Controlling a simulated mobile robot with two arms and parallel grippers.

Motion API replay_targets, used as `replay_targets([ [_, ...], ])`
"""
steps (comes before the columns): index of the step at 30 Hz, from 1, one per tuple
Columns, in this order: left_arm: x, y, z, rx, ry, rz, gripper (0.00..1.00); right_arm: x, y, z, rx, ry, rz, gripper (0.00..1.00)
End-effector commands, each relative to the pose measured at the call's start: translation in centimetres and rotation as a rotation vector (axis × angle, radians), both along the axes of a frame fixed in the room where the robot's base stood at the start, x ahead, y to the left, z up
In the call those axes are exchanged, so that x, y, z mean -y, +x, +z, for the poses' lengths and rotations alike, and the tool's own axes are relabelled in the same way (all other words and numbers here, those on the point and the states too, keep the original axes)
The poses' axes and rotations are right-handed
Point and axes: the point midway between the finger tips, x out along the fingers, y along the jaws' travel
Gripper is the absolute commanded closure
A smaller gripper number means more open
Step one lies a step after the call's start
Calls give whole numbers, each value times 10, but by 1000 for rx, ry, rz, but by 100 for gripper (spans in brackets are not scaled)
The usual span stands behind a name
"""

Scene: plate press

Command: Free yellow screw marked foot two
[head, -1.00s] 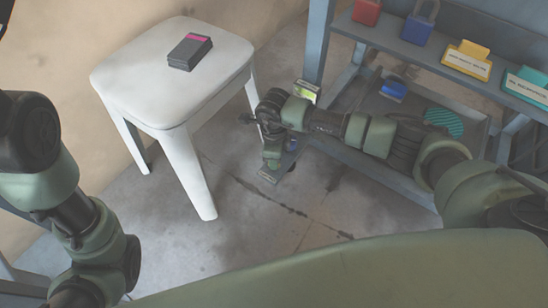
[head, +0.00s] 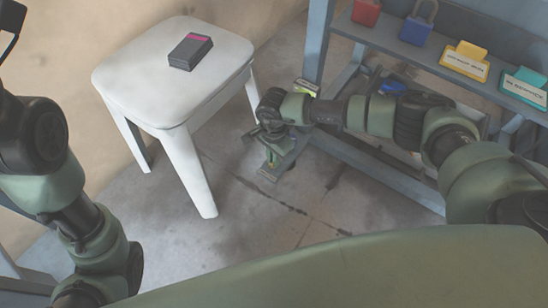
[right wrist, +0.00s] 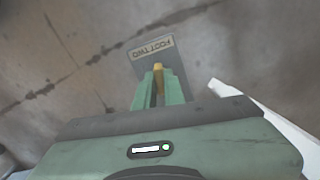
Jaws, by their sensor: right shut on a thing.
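The yellow screw (right wrist: 158,77) shows in the right wrist view as a short upright strip between the green fingers of my right gripper (right wrist: 158,84). The gripper is shut on it. Just beyond it a grey plate marked FOOT TWO (right wrist: 150,49) lies on the floor. In the head view my right gripper (head: 273,156) points down at the floor beside the grey frame, with the edge of the plate (head: 268,174) showing below it. The fingers hide most of the screw, so I cannot tell whether it is still seated. My left gripper is out of view.
A white stool (head: 170,85) stands left of my right gripper, with a dark box with a pink stripe (head: 190,51) on its seat. A grey shelf frame (head: 316,50) stands to the right, holding coloured padlocks and label stands. Open floor lies in front.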

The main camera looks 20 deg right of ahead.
Motion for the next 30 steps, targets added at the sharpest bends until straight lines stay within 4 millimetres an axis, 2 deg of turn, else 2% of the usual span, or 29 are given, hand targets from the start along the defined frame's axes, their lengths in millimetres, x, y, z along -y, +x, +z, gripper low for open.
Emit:
replay_targets([
  [12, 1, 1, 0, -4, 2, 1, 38, 0, 1, 1, 1, 2, 180, 100],
  [28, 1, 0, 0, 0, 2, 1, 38, -1, 0, 1, 0, 1, 205, 100],
  [30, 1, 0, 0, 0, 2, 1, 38, -1, 0, 1, 0, 1, 205, 76],
])
